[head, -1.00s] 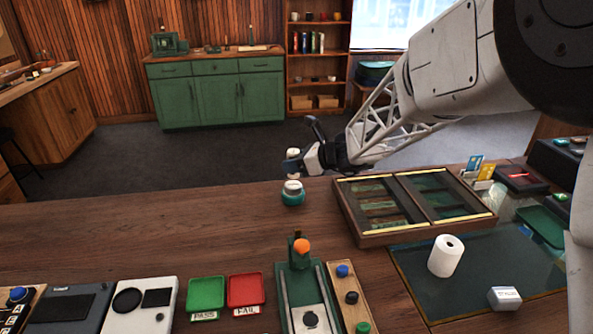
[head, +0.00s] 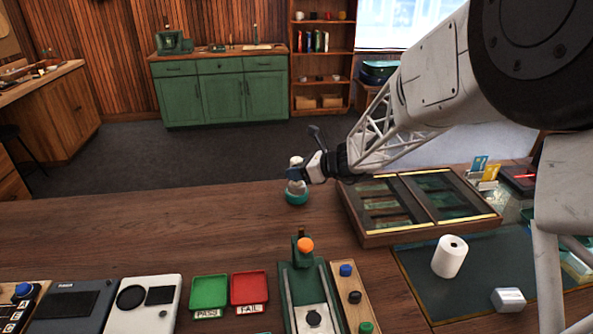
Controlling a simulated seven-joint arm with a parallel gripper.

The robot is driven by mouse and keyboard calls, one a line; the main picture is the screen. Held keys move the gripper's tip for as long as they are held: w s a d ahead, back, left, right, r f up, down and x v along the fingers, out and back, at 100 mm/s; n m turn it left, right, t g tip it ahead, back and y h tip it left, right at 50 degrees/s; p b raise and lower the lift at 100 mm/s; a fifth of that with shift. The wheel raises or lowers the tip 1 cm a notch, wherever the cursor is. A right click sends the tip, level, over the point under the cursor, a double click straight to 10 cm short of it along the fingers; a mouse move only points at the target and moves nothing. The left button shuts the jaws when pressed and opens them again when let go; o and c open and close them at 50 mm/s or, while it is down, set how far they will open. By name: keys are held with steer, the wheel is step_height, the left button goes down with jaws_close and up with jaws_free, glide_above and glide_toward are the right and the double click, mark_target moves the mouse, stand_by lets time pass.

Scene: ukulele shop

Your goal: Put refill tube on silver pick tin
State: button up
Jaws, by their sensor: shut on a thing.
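My gripper (head: 297,173) is in the head view near the far edge of the wooden counter. It is shut on the refill tube (head: 296,161), a small upright thing with a white top. The gripper's fingers hide much of the tube. The silver pick tin (head: 295,186) stands directly below, with a silver upper part and a green ring around its base. The tube is above the tin, very close to it. I cannot tell whether the two touch.
A wood-framed display case (head: 376,236) lies right of the tin. A white paper roll (head: 449,257) stands in front of it. Green (head: 209,289) and red (head: 249,287) trays sit nearer. The counter left of the tin is clear.

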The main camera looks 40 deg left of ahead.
stand_by(0.3)
steer(key=o, duration=0.9)
steer(key=shift+f, duration=0.1)
steer(key=v, duration=1.2)
stand_by(0.5)
